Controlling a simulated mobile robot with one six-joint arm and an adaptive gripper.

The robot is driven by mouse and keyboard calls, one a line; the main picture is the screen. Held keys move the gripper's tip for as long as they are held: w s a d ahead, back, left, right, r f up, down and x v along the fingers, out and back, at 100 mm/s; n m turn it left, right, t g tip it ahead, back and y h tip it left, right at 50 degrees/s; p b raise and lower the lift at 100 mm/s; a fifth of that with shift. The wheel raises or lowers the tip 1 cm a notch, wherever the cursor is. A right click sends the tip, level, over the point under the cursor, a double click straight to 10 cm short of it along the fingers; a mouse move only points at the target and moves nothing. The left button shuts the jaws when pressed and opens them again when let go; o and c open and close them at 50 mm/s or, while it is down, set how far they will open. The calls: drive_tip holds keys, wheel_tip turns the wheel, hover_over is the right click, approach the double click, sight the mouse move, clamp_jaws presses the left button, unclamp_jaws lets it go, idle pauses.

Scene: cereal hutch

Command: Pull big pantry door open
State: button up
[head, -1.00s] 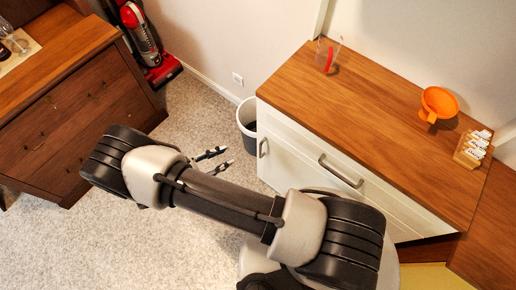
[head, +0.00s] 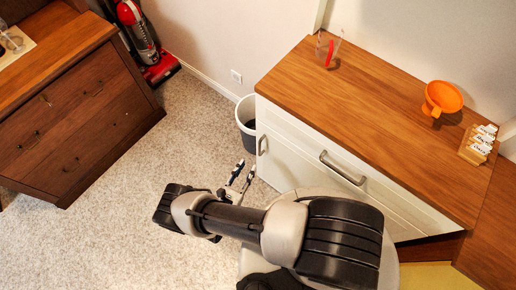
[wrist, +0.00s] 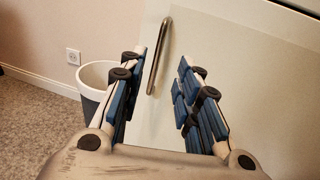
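The white cabinet (head: 308,150) with a wooden top stands at the right in the head view. Its door (wrist: 235,75) fills much of the wrist view and looks closed. The door has a vertical metal bar handle (wrist: 158,56), which also shows at the cabinet's left end in the head view (head: 262,145). My gripper (head: 241,168) is near the left end of the cabinet front, close to this handle. In the wrist view my gripper (wrist: 163,70) is open, and the handle lies ahead between its two blue-padded fingers. I see no contact with the handle.
A white bin (head: 245,122) stands just left of the cabinet. A horizontal handle (head: 342,168) sits on the cabinet front. On top are a clear container (head: 328,50), an orange funnel (head: 441,98) and a small rack (head: 478,144). A brown dresser (head: 75,115) and red vacuum (head: 140,35) are left; carpet between is clear.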

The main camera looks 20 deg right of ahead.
drive_tip(key=b+x, duration=0.1)
drive_tip(key=x, duration=0.9)
drive_tip(key=shift+d, duration=0.15)
drive_tip(key=shift+w, duration=0.15)
drive_tip(key=shift+c, duration=0.5)
clamp_jaws()
